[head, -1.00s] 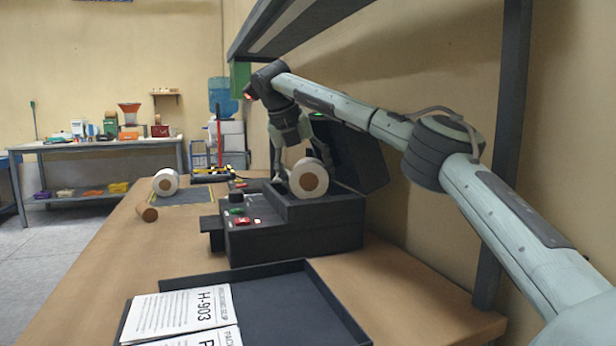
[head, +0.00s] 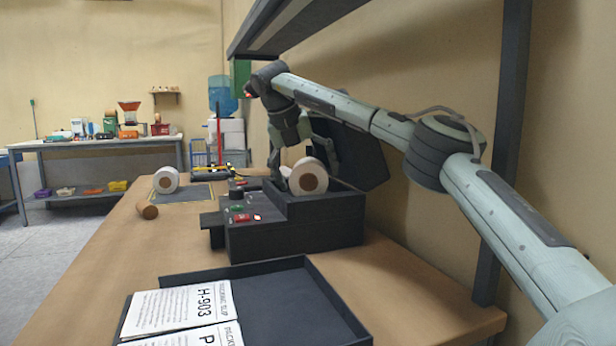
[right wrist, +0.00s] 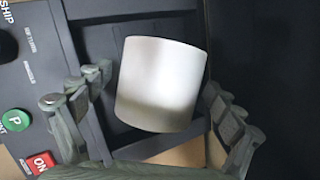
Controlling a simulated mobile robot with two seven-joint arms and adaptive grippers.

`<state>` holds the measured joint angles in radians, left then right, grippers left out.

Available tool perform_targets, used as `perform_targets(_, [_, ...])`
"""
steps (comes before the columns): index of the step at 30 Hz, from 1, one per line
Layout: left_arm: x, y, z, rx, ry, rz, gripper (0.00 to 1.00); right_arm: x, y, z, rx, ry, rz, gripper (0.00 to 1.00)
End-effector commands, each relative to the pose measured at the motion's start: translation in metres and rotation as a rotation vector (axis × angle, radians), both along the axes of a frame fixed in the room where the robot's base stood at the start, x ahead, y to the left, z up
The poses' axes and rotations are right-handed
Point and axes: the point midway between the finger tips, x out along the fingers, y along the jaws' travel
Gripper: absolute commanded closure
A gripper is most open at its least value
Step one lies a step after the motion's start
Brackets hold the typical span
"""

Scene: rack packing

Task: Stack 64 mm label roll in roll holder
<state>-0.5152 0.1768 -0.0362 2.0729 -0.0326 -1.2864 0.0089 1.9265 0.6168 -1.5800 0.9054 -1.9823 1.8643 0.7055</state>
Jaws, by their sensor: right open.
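A white label roll (head: 309,176) with a brown core sits in the open top of the dark roll holder (head: 296,220). My right gripper (head: 303,158) is open around this roll, reaching down from above and behind. In the right wrist view the roll (right wrist: 162,84) lies between the two spread fingers (right wrist: 158,118), with gaps on both sides. It rests in the holder's recess, a little turned. Another white roll (head: 166,180) lies farther back at the left; no size can be read on either. My left gripper is not in view.
A brown cylinder (head: 147,210) lies near the table's left edge. A dark tray (head: 318,290) with printed sheets (head: 180,310) is in front. Buttons (head: 240,217) are on the holder's left side. A shelf post (head: 502,150) stands at right, and a dark raised panel (head: 358,155) stands behind.

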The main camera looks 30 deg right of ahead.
Motion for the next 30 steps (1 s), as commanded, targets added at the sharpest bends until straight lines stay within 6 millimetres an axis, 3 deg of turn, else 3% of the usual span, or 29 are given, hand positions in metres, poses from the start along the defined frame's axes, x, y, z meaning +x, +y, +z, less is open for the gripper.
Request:
perform_targets(4, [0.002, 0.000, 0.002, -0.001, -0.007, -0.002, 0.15, 0.000, 0.000, 0.008, 0.000, -0.001, -0.001, 0.07])
perform_targets(7, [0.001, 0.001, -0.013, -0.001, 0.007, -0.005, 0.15, -0.001, 0.005, 0.019, 0.000, -0.004, 0.001, 0.07])
perform_targets(21, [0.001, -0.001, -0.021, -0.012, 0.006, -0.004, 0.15, -0.014, 0.048, 0.102, -0.001, 0.000, 0.001, 0.07])
perform_targets(30, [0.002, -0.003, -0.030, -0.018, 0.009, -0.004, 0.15, -0.017, 0.055, 0.115, 0.000, 0.000, 0.001, 0.07])
